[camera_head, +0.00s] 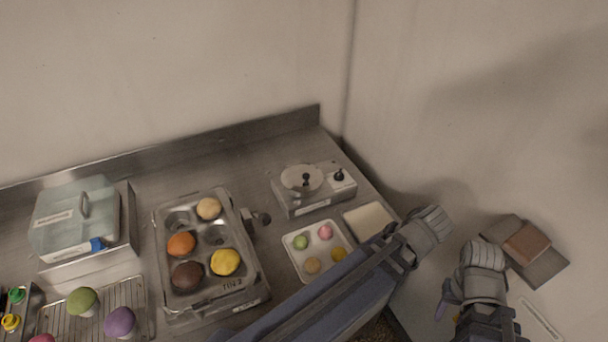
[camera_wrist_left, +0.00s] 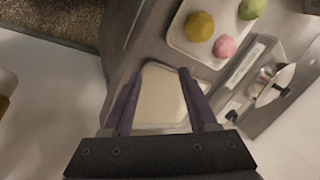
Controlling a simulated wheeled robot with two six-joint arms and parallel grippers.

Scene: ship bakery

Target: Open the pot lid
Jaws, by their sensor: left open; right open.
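The pot (camera_head: 300,202) is built into a low metal box near the back right of the steel counter. Its round lid (camera_head: 296,174) has a black knob and lies over the pot. The lid also shows at the right of the left wrist view (camera_wrist_left: 268,97). My left gripper (camera_wrist_left: 160,75) is open, with a cream square board beyond its fingers and the pot off to its right. In the head view its fingers are hidden. My right gripper (camera_head: 447,297) is open, right of the counter and away from the pot; only part of its fingers shows.
A tray of coloured balls (camera_head: 296,262) and the cream board (camera_head: 369,221) lie in front of the pot. A muffin tin (camera_head: 243,257) and a clear-lidded box (camera_head: 75,215) stand to the left. Brown boards (camera_head: 527,242) lie at the right. Walls close off the back and right.

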